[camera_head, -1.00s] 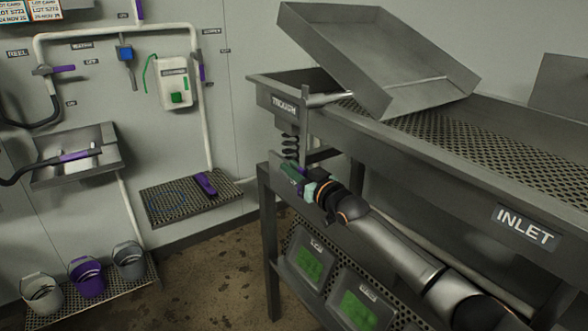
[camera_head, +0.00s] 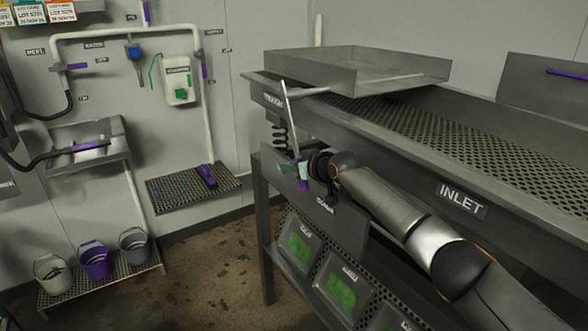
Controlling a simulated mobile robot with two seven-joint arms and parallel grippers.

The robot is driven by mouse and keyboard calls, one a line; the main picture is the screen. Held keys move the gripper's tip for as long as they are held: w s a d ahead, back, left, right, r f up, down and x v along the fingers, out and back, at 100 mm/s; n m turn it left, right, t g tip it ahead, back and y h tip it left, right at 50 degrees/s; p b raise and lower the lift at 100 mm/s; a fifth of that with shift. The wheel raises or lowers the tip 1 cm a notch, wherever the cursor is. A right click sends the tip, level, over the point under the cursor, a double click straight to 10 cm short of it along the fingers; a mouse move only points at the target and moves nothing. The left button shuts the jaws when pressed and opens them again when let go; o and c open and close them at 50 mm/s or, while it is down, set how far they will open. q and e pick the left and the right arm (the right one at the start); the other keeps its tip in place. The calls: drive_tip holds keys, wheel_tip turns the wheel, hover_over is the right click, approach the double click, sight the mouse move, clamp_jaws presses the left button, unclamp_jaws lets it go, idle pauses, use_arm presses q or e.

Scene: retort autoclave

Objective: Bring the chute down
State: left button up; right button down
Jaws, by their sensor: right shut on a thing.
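The chute (camera_head: 400,76), a grey metal tray with raised sides, lies nearly level across the far end of the trough at the top. A thin lever rod (camera_head: 291,118) hangs at the trough's left end, beside a dark coil spring, and slants down to a purple handle (camera_head: 304,185). My right gripper (camera_head: 302,172) is shut on this handle, just below the trough rim. The gripper partly hides the handle. My left gripper is not in view.
The long perforated trough bed (camera_head: 480,125) runs right, with an INLET sign (camera_head: 462,201) on its side. Display boxes (camera_head: 342,285) stand on the shelf below. Several buckets (camera_head: 96,260) stand at lower left. The floor between is clear.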

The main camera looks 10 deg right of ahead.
drive_tip(key=shift+s+f, duration=0.1)
drive_tip(key=shift+f, duration=0.05)
idle(0.3)
drive_tip(key=c, duration=0.8)
unclamp_jaws()
drive_tip(key=shift+s+d+r, duration=0.1)
drive_tip(key=shift+s+r, duration=0.05)
drive_tip(key=shift+r, duration=0.05)
drive_tip(key=v, duration=1.2)
drive_tip(key=shift+r, duration=0.15)
